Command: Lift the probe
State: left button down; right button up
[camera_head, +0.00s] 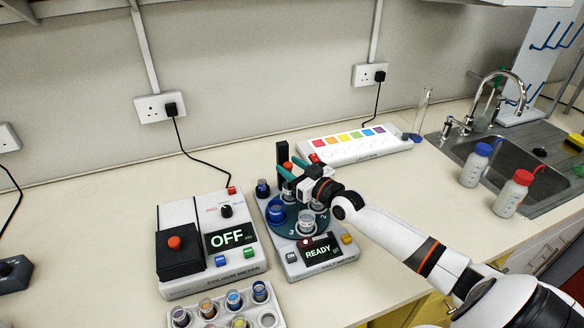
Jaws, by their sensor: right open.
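The tester with the READY display (322,252) stands in the middle of the bench. It has a round dark turntable with numbered places and several small cups, and a black upright post (282,152) at its back. A small red-orange part (288,166) shows beside the post, close to my fingertips; I cannot tell for sure that it is the probe. My right gripper (291,168) reaches in from the right over the turntable, its green fingertips open and near the post. The gripper hides part of the turntable and whatever is under it. My left gripper is not in view.
The colour meter (212,285) reading OFF stands to the left. A rack of coloured vials (222,307) is in front. A colour chart panel (352,148) lies behind to the right, near a glass cylinder (421,108). Wash bottles (475,167) stand by the sink (500,150).

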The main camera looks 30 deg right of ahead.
jog(key=shift+c, duration=0.5)
grip_shut()
notch_tip(320, 180, up, 6)
jog(key=p, duration=0.4)
jog(key=shift+f+p, duration=0.1)
jog(key=shift+p, duration=0.3)
jog(key=shift+o, duration=0.5)
grip_release()
jog(key=shift+f, duration=0.1)
